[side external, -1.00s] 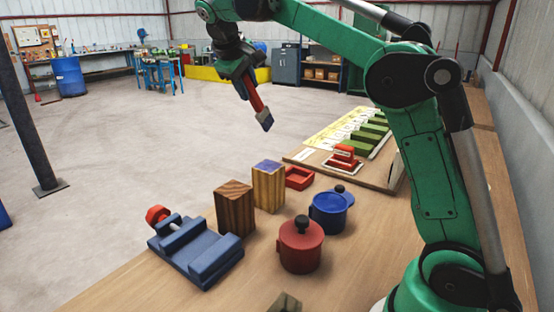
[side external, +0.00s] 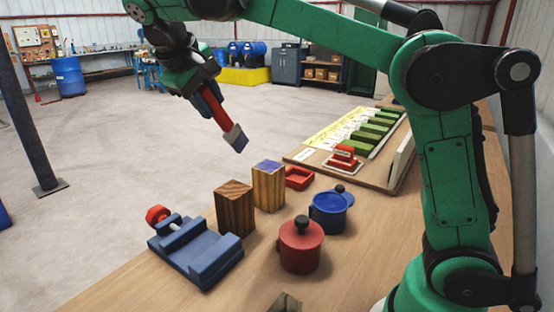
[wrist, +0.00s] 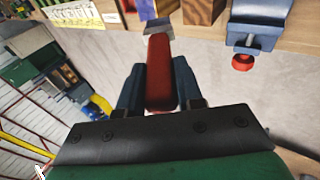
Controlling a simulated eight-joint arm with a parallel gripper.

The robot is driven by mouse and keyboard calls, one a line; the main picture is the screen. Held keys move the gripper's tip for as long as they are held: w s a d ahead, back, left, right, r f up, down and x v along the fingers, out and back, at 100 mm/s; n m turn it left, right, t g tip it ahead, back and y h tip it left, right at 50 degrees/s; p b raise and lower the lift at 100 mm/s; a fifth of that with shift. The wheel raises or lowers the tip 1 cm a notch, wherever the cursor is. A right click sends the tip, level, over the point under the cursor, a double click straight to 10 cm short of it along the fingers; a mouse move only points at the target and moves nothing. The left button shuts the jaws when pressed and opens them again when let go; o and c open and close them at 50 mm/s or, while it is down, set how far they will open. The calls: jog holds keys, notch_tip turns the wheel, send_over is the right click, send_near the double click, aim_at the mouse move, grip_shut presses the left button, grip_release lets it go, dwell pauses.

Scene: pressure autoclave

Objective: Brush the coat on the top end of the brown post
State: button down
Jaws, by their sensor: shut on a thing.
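My gripper (side external: 209,98) is shut on the red handle of a brush (side external: 235,137). The brush points down and right, and its tip is blue-purple. It hangs in the air above and behind the posts, touching nothing. In the wrist view the red handle (wrist: 160,75) lies between the two fingers. The brown post (side external: 235,210) stands upright on the table with a bare brown wooden top. A lighter yellowish post (side external: 268,189) stands just right of it with a blue-purple top.
A red pot (side external: 300,247) with a black knob stands in front of the blue pot. A blue vise-like block (side external: 197,252) with a red knob is left of the brown post. A small red tray (side external: 299,178) and a board (side external: 375,178) with green blocks lie behind.

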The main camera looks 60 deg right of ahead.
jog(key=shift+f, duration=0.45)
jog(key=shift+r, duration=0.1)
